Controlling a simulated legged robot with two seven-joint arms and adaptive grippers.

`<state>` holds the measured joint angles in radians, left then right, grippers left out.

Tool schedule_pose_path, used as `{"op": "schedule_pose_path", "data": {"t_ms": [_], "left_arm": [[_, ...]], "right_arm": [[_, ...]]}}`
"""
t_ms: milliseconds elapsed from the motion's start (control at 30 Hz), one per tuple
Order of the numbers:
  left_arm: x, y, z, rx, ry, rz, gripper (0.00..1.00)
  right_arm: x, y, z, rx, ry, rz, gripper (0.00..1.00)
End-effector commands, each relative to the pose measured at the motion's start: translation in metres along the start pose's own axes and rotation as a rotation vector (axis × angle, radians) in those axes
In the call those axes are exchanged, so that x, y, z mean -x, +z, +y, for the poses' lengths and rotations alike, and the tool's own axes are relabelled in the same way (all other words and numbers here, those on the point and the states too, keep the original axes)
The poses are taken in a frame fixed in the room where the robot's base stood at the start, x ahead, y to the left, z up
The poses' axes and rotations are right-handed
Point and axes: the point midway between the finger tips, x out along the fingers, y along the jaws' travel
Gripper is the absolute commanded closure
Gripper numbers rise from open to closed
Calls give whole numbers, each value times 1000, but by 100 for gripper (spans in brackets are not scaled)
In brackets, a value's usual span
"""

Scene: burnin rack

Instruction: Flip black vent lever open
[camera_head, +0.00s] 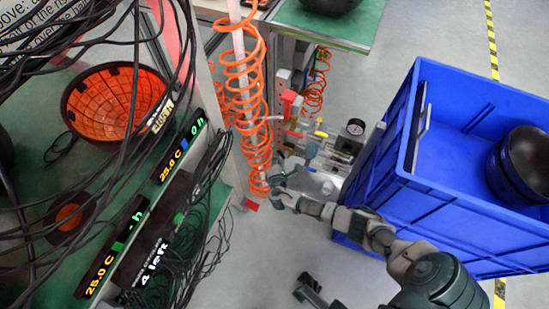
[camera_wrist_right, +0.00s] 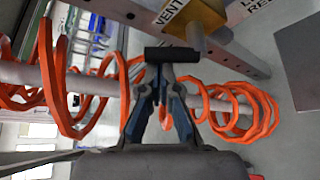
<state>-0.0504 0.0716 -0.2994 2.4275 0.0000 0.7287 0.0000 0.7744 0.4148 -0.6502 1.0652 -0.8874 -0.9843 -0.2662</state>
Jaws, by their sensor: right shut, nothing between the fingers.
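The black vent lever (camera_wrist_right: 172,54) is a short dark bar in the right wrist view, just below a brass valve body (camera_wrist_right: 196,18) beside a "VENT" label. My right gripper (camera_wrist_right: 163,72) is shut and empty, with its fingertips together at the bar's lower edge; whether they touch it I cannot tell. In the head view my right gripper (camera_head: 276,188) reaches in from the lower right, beside the orange coiled hose. The black lever cannot be made out there. My left gripper is not seen in either view.
Orange coiled hose (camera_head: 241,90) hangs close to the gripper and also surrounds it in the wrist view (camera_wrist_right: 62,80). A pressure gauge (camera_head: 355,127) and red handle (camera_head: 291,98) are nearby. A blue crate (camera_head: 460,215) stands right; a cable-strewn green rack shelf (camera_head: 215,203) is left.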

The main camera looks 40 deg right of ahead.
Motion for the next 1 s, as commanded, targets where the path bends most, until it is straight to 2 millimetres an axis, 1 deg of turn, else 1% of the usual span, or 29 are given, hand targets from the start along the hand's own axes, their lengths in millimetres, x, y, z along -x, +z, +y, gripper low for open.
{"op": "schedule_pose_path", "data": {"t_ms": [100,267,600,1000], "left_arm": [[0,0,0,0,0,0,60],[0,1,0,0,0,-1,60],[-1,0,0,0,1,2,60],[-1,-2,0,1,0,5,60]], "right_arm": [[2,5,-1,-11,5,-3,100],[4,9,-2,-118,69,-4,100],[8,16,-3,-114,66,-4,100],[8,19,-5,-112,64,-8,100]]}}
